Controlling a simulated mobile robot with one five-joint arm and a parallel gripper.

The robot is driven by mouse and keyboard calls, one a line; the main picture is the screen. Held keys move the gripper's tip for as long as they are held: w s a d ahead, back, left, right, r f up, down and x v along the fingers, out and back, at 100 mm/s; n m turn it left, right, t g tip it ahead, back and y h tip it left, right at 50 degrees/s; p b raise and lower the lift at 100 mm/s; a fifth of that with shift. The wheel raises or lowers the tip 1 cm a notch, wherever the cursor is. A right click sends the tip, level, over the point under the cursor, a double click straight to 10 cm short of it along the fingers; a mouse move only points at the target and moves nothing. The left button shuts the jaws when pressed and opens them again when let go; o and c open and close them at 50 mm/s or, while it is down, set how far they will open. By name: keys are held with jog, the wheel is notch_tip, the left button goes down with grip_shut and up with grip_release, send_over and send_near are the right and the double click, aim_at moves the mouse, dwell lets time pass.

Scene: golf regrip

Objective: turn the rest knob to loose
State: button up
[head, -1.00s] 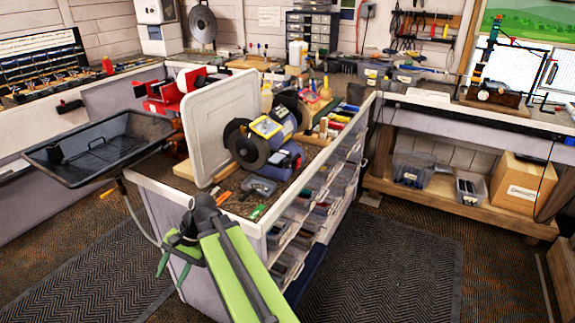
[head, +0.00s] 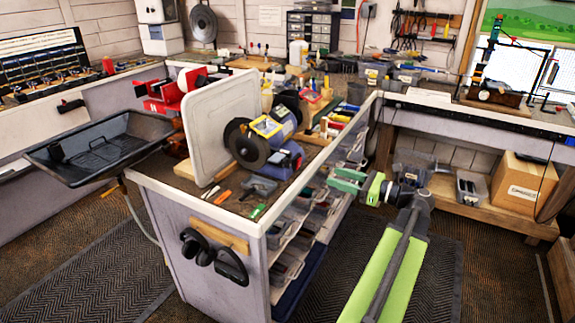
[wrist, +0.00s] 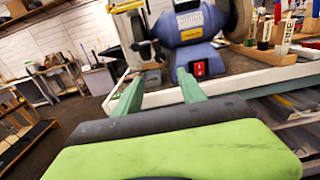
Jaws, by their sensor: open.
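The bench grinder (head: 272,135), blue with dark wheels and a yellow label, stands on the island bench; it also shows in the wrist view (wrist: 192,28). Dark and metal fittings (wrist: 148,48) show at its left in the wrist view. I cannot make out the rest knob or its setting. My gripper (head: 334,180) is open and empty, with green fingers directed left toward the bench in the head view. In the wrist view my gripper (wrist: 158,78) points at the grinder, apart from it, with its red switch (wrist: 200,68) beyond the right finger.
The island bench (head: 188,190) has a raised edge and bins on its right side. A white upright panel (head: 200,125) stands left of the grinder. Brushes and bottles (wrist: 275,35) stand right of it. A wall bench (head: 480,118) is at right.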

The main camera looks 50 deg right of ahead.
aim_at(290, 164)
jog(key=x, duration=1.7)
jog(key=shift+w+a, duration=0.1)
jog(key=shift+w, duration=0.25)
